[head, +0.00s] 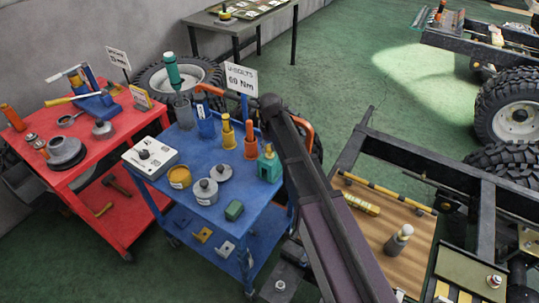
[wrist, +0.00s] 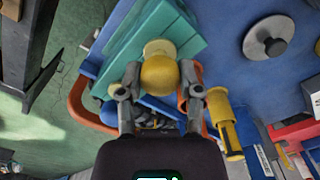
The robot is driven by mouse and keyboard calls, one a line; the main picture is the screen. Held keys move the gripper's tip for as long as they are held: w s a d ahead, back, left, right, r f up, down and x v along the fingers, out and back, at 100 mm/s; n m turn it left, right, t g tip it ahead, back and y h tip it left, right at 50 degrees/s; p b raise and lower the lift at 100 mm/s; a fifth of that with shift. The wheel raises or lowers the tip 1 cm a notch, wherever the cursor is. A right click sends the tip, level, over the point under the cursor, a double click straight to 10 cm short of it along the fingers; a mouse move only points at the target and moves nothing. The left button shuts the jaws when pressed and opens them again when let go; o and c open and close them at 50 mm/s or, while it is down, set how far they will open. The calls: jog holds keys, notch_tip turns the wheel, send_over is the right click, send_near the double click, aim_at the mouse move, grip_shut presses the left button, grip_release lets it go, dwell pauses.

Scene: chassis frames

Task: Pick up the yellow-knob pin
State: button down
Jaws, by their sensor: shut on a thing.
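The yellow-knob pin (wrist: 160,73) shows in the wrist view as a round yellow knob with a paler round part behind it. My gripper (wrist: 160,85) has one finger on each side of the knob and is shut on it. The knob overlaps a teal block (wrist: 125,45) in this view; the pin's shaft is hidden, and I cannot tell whether it is in the block or clear of it. In the head view the teal block (head: 270,168) stands at the right edge of the blue cart (head: 232,220); my arm hides the gripper there.
A yellow cylinder (wrist: 226,125) stands close to my right finger in the wrist view. An orange cart handle (wrist: 80,105) lies to the left. A grey knobbed disc (wrist: 285,28) is on the cart top. In the head view, the red cart (head: 115,125) stands left and a chassis frame (head: 460,165) right.

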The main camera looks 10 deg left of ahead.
notch_tip(320, 180, up, 18)
jog(key=p, duration=1.8)
jog(key=shift+f, duration=0.1)
dwell(0.3)
notch_tip(320, 180, down, 7)
jog(key=b, duration=0.7)
jog(key=shift+d, duration=0.1)
dwell(0.3)
